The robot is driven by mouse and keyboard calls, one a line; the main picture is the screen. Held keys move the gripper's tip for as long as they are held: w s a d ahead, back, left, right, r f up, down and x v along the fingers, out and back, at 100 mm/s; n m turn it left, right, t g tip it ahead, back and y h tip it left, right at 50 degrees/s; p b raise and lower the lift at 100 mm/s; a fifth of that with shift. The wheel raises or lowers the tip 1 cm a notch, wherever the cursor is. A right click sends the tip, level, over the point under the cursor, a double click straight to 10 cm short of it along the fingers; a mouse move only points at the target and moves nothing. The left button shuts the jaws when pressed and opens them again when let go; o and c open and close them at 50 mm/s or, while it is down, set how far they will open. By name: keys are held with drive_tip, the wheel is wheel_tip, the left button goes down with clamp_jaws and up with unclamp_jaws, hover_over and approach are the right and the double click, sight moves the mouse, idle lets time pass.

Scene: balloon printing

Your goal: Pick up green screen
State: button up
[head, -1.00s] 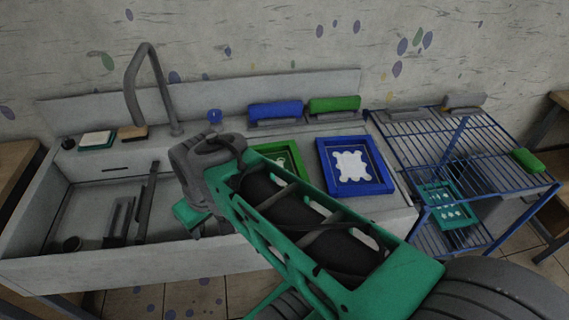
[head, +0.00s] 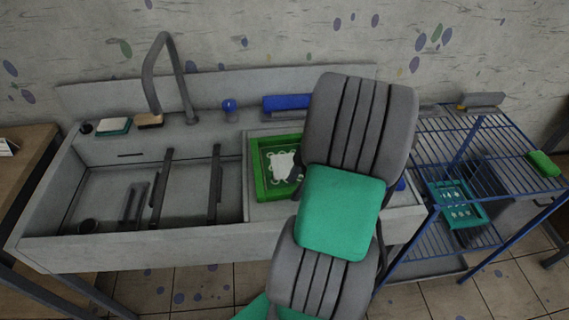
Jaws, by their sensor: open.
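The green screen (head: 261,178) is a green rectangular frame with a white splotch pattern inside. It lies flat on the counter just right of the sink basin. My arm's grey and green links stand in front of its right edge and hide part of it. A small dark part touches its outline at the right in the picture; I cannot tell what it is. My gripper is hidden behind my arm, so its distance from the screen does not show.
A sink with a curved tap (head: 166,75) is at the left. A blue block (head: 287,103) stands along the back. Behind my arm a blue edge (head: 400,186) shows. A blue wire rack (head: 478,150) at the right holds a teal frame (head: 454,201) on a lower level.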

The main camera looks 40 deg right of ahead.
drive_tip(key=shift+x, duration=0.8)
clamp_jaws()
